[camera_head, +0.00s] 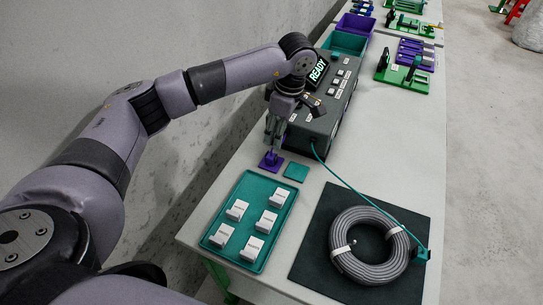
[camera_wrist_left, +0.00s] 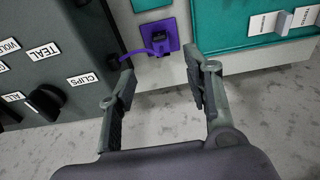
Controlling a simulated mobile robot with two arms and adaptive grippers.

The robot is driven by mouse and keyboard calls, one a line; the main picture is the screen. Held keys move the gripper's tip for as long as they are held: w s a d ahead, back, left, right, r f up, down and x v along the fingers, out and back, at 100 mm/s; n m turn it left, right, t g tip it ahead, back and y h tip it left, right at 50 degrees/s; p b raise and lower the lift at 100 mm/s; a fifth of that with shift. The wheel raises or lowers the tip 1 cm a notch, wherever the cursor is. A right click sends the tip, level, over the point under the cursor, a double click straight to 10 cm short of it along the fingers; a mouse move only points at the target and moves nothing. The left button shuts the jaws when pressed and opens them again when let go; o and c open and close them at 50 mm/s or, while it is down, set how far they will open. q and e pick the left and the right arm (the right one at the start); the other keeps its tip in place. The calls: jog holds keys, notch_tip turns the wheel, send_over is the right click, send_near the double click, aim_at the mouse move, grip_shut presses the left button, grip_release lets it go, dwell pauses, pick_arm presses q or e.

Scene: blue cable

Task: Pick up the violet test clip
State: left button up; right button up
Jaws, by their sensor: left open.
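The violet test clip (camera_wrist_left: 159,38) shows in the left wrist view as a dark-topped piece on a violet pad (camera_wrist_left: 172,27), with a violet lead running left to the grey box. In the head view the violet pad (camera_head: 266,165) lies on the table beside the box, and my gripper partly hides the clip. My left gripper (camera_head: 273,142) points down just above it. In the left wrist view the fingers (camera_wrist_left: 160,84) are apart with nothing between them, and the clip sits beyond their tips. My right gripper is not in view.
The grey box with the READY screen (camera_head: 318,70) stands directly beside the gripper. A teal pad (camera_head: 296,172) lies to the right, a teal tray (camera_head: 228,210) of white blocks in front. A cable coil (camera_head: 345,262) lies on a black mat, with a teal lead reaching a teal clip (camera_head: 421,254).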

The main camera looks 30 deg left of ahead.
pick_arm(q)
send_over(272, 156)
jog(key=d, duration=0.1)
notch_tip(272, 156, down, 5)
jog(key=shift+w+r+p, duration=0.1)
jog(key=shift+p, duration=0.2)
jog(key=f, duration=0.1)
jog(key=f+p, duration=0.1)
jog(key=f, duration=0.1)
jog(key=a+f, duration=0.1)
jog(key=f, duration=0.1)
jog(key=shift+p, duration=0.3)
jog(key=shift+f, duration=0.2)
jog(key=shift+c, duration=0.2)
jog(key=c, duration=0.8)
